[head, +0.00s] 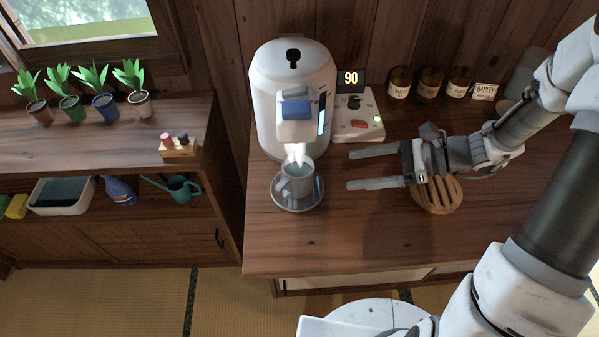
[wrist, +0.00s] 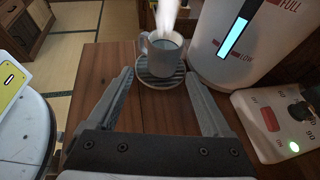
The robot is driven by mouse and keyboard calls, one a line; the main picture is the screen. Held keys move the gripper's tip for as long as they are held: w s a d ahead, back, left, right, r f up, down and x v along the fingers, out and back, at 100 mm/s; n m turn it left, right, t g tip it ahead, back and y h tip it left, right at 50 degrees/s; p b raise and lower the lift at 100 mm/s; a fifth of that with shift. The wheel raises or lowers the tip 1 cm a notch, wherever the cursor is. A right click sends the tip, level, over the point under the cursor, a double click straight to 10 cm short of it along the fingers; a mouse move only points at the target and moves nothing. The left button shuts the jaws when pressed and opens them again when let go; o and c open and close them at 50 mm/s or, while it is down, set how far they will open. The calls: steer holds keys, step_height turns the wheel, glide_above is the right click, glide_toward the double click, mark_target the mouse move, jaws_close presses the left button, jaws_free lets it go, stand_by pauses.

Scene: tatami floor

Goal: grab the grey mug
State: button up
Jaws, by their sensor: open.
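The grey mug (head: 297,178) stands upright on a round saucer (head: 299,204) under the spout of a white dispenser, on the wooden counter. Steam rises above the mug. In the wrist view the mug (wrist: 163,56) sits beyond the fingertips, roughly between their lines, on the ribbed saucer (wrist: 160,82). My gripper (head: 349,169) is open and empty, to the right of the mug, its two fingers pointing left at it with a gap between. The fingers also show in the wrist view (wrist: 158,73). The mug's inside is only partly visible.
The white dispenser (head: 292,75) stands right behind the mug. A control box (head: 356,120) with a "90" sign is beside it. A round wooden trivet (head: 440,205) lies under my wrist. Jars (head: 430,83) line the back. The counter's front is clear.

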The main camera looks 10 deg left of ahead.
steer(key=b, duration=0.4)
glide_toward(284, 164)
steer(key=shift+m, duration=0.3)
steer(key=a+f, duration=0.8)
steer(key=a, duration=0.1)
steer(key=shift+s+f, duration=0.1)
steer(key=shift+f, duration=0.05)
jaws_close()
steer(key=shift+r+p, duration=0.2)
steer(key=shift+p, duration=0.1)
steer(key=shift+r+p, duration=0.4)
steer(key=shift+r, duration=0.7)
steer(key=shift+r+p, duration=0.3)
steer(key=shift+r, duration=0.6)
steer(key=r+p+v, duration=0.1)
steer(key=p+v, duration=0.1)
steer(key=v, duration=1.1)
steer(key=shift+w+r+p, duration=0.15)
steer(key=shift+w+p, duration=0.1)
steer(key=shift+p, duration=0.05)
